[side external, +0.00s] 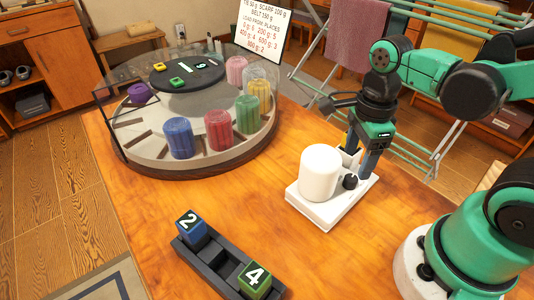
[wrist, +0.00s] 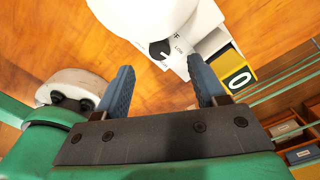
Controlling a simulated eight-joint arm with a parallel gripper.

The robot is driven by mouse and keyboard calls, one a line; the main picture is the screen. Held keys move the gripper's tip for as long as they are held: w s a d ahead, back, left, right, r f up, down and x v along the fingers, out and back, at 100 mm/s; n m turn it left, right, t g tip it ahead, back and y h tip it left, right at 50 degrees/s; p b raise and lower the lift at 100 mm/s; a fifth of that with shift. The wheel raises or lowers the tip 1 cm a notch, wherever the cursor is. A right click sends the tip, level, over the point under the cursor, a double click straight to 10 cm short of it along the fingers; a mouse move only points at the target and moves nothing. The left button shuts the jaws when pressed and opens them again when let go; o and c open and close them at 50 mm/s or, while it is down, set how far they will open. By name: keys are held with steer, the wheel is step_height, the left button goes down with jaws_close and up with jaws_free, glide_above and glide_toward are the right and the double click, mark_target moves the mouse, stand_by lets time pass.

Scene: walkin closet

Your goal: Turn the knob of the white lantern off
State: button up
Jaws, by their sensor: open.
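The white lantern (side external: 320,172) stands upright on a white base on the wooden table, with a black knob (side external: 350,182) on the base's right side. In the wrist view the lantern (wrist: 150,14) is at the top, and its black knob (wrist: 159,49) shows beside small lettering, of which "LOW" seems readable. My gripper (side external: 362,160) is just behind and right of the lantern, pointing down over the base. In the wrist view my gripper (wrist: 163,88) is open, its two blue fingers apart with the knob beyond their tips, roughly between them. I see no clear contact with the knob.
A round clear-covered carousel (side external: 190,165) with coloured rolls stands at the left. A dark tray (side external: 222,262) holds blocks marked 2 and 4 at the front. A green drying rack (side external: 420,150) stands behind.

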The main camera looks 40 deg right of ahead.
mark_target(352, 178)
steer(key=shift+f, duration=2.45)
jaws_close()
